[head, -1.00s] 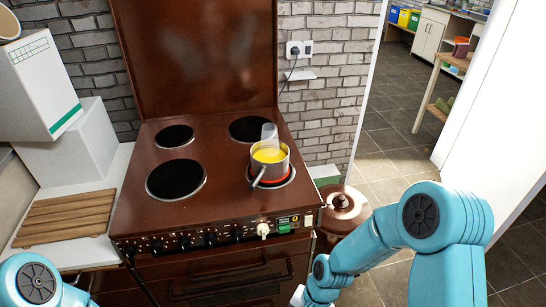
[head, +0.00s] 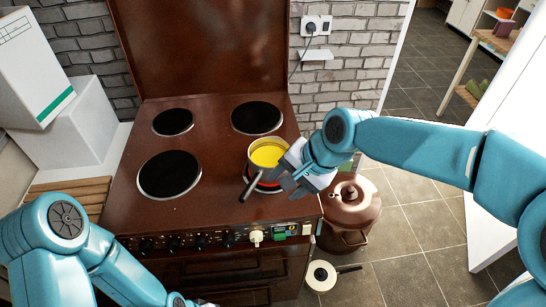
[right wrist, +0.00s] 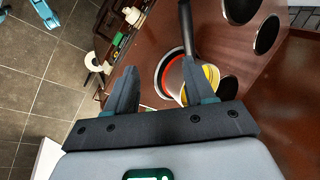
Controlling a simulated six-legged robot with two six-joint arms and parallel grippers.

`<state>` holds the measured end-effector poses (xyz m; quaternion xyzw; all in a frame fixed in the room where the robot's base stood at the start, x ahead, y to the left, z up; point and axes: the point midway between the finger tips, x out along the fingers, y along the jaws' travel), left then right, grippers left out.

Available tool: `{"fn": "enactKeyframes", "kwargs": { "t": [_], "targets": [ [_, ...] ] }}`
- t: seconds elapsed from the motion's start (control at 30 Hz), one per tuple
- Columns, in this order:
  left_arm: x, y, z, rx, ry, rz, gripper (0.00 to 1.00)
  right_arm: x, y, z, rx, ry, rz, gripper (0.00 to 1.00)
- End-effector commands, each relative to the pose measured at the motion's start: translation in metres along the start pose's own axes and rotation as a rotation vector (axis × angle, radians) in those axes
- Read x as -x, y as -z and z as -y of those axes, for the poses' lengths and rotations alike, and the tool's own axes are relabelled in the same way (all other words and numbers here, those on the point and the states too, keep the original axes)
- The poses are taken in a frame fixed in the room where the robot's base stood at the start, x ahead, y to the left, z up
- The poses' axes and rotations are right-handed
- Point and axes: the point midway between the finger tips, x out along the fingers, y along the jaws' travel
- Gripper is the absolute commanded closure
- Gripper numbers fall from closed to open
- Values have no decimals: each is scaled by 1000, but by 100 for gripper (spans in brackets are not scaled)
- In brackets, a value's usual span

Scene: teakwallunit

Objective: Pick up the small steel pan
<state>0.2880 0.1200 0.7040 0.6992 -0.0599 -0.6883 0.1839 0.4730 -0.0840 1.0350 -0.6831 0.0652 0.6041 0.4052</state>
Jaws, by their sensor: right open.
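The small steel pan (head: 250,164) stands on the front right burner of the brown stove, with yellow contents in it. Its dark handle (head: 248,186) points toward the stove's front. My right gripper (head: 283,182) is open and empty, close to the pan's right front side. In the right wrist view the pan (right wrist: 207,72) and its handle (right wrist: 186,25) show beyond the fingers of my right gripper (right wrist: 157,85). One finger overlaps the pan's edge, and I cannot tell whether it touches. My left arm reaches the bottom edge; its gripper is cut off.
The burner ring (right wrist: 165,68) under the pan is red. The other burners are empty. A brown lidded pot (head: 350,205) stands right of the stove, and a cream pan (head: 320,276) lies on the floor. A wooden board (head: 75,190) lies left of the stove.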

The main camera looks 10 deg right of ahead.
Motion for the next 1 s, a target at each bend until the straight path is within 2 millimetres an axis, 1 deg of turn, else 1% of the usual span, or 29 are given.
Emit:
{"fn": "enactKeyframes", "kwargs": {
  "t": [0.03,0.1,0.17,0.23,0.27,0.37,0.6,0.7,0.93,1.0],
  "targets": [
    [4,0,-2,0,0,0,35,15,-6,12,21,28,-14,46],
    [7,0,-3,0,0,0,35,29,-15,23,47,54,-24,46],
    [9,0,-3,0,0,0,35,36,-22,28,63,67,-28,46],
    [10,0,-3,0,0,0,35,35,-28,32,76,72,-26,46],
    [10,0,-4,0,0,0,35,31,-30,32,78,70,-24,46],
    [10,0,-4,0,0,0,35,12,-31,32,79,67,-22,46],
    [12,0,-4,0,0,0,35,-44,-28,36,78,66,-21,46],
    [13,0,-5,0,0,0,35,-61,-26,37,78,69,-23,46],
    [16,0,-6,0,0,0,35,-79,-23,39,77,69,-24,46],
    [19,0,-7,0,0,0,35,-89,-21,40,78,68,-23,46]
  ]
}}
